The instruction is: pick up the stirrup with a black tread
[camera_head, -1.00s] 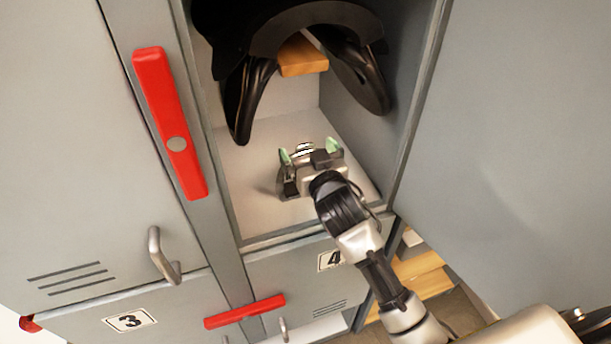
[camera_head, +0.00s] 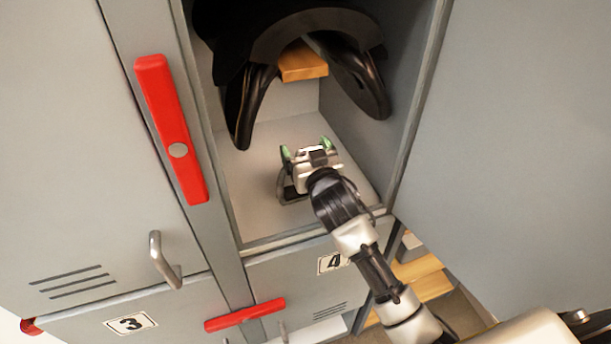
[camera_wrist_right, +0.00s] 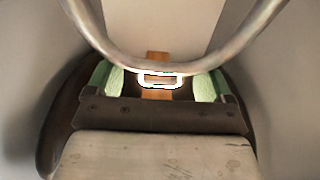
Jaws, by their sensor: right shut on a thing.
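My right gripper (camera_head: 306,149) is inside the open locker, low over its floor, with its green-padded fingers pointing away from me. It is shut on the stirrup (camera_head: 291,190), which shows as a dark metal piece at the left underside of the gripper. In the right wrist view the stirrup's curved metal bow (camera_wrist_right: 150,67) crosses the top, with a bright white-edged slot between the green fingers (camera_wrist_right: 158,85). The tread and its colour cannot be made out. I cannot tell whether the stirrup touches the floor. My left gripper is not in view.
A black saddle (camera_head: 350,75) hangs above on a wooden support (camera_head: 303,66). The locker's side walls stand close on both sides. An open door (camera_head: 510,140) fills the right. Locker 3 (camera_head: 130,324) and locker 4 (camera_head: 333,262) lie below, with red bars (camera_head: 170,120) on the left frame.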

